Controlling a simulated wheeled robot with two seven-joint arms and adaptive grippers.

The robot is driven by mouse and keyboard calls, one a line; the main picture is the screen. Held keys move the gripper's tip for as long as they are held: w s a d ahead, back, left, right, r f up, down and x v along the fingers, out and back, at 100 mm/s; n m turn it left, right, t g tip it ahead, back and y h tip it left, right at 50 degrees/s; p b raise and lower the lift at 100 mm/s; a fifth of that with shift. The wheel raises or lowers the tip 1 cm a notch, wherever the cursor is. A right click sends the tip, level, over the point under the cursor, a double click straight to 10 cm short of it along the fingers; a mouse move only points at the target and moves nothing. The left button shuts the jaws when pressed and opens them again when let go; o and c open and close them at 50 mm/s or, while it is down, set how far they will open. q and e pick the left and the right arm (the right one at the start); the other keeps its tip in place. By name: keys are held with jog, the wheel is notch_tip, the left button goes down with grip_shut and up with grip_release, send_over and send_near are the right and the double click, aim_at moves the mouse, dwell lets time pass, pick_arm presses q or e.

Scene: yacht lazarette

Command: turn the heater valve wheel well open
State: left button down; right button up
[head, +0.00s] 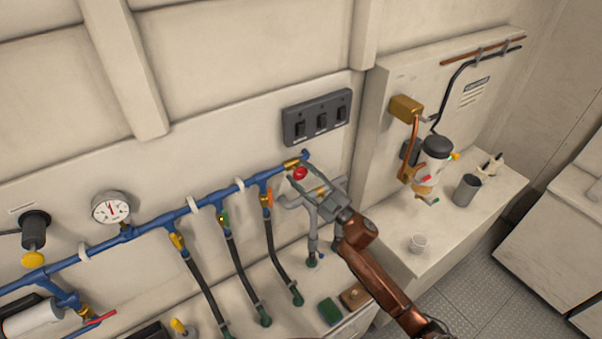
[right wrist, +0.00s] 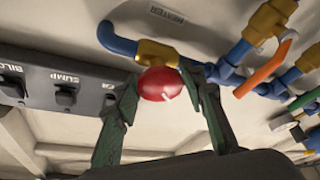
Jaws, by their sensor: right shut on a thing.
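The heater valve wheel (head: 300,173) is a small round red knob on a brass valve body at the right end of the blue pipe on the back wall. It also shows in the middle of the right wrist view (right wrist: 159,83), below a HEATER label (right wrist: 167,14). My right gripper (head: 305,183) reaches it from the lower right. Its two green-grey fingers stand on either side of the wheel and are shut on it. The wheel's angle cannot be read. My left gripper is not in view.
A switch panel (head: 317,117) is fixed just above the wheel. An orange-handled valve (head: 267,198) and other hose valves line the blue pipe (head: 155,222) to the left. A bench on the right holds a dark cup (head: 467,190) and a small white cup (head: 418,243).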

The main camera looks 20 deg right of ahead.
jog(key=shift+n+g+y, duration=0.4)
jog(key=shift+n+g, duration=0.1)
jog(key=shift+n, duration=0.7)
jog(key=o, duration=1.2)
jog(key=shift+c, duration=0.2)
jog(key=shift+s+d+f, duration=0.2)
jog(key=shift+s+d, duration=0.05)
jog(key=shift+s, duration=0.15)
jog(key=v, duration=1.1)
jog(key=shift+r, duration=0.1)
